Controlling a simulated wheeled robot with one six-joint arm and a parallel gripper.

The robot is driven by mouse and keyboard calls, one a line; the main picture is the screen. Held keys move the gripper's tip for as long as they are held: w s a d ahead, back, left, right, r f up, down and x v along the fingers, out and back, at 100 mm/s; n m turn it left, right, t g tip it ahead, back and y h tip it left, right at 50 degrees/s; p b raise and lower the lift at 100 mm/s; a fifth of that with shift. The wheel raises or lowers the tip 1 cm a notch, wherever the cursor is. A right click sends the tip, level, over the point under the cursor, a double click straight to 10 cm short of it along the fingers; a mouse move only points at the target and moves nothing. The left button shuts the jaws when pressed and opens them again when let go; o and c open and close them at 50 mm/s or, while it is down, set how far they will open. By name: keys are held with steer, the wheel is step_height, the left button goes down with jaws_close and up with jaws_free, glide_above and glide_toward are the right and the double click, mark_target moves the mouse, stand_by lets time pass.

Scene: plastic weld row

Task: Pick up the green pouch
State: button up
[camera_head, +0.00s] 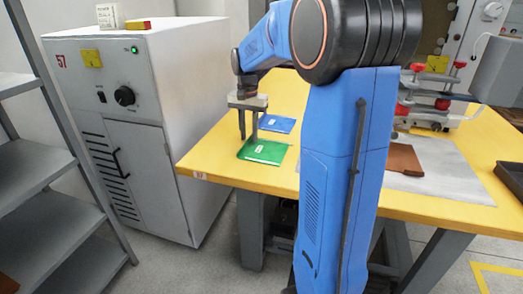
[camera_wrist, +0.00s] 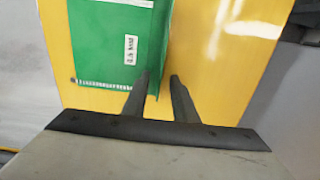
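The green pouch (camera_head: 263,151) lies flat on the yellow table (camera_head: 220,160) near its front left edge. It has a white label, and it also shows in the wrist view (camera_wrist: 100,45). My gripper (camera_head: 248,138) points down close above the pouch in the head view. Nothing is held. I cannot tell whether a finger touches the pouch.
A blue pouch (camera_head: 277,124) lies just behind the green one. A brown piece (camera_head: 404,159) lies on a grey mat (camera_head: 450,172) at right, near a dark tray (camera_head: 512,176). A white cabinet (camera_head: 140,120) stands left of the table, with grey shelves (camera_head: 50,170) further left.

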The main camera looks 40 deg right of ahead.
jaws_close()
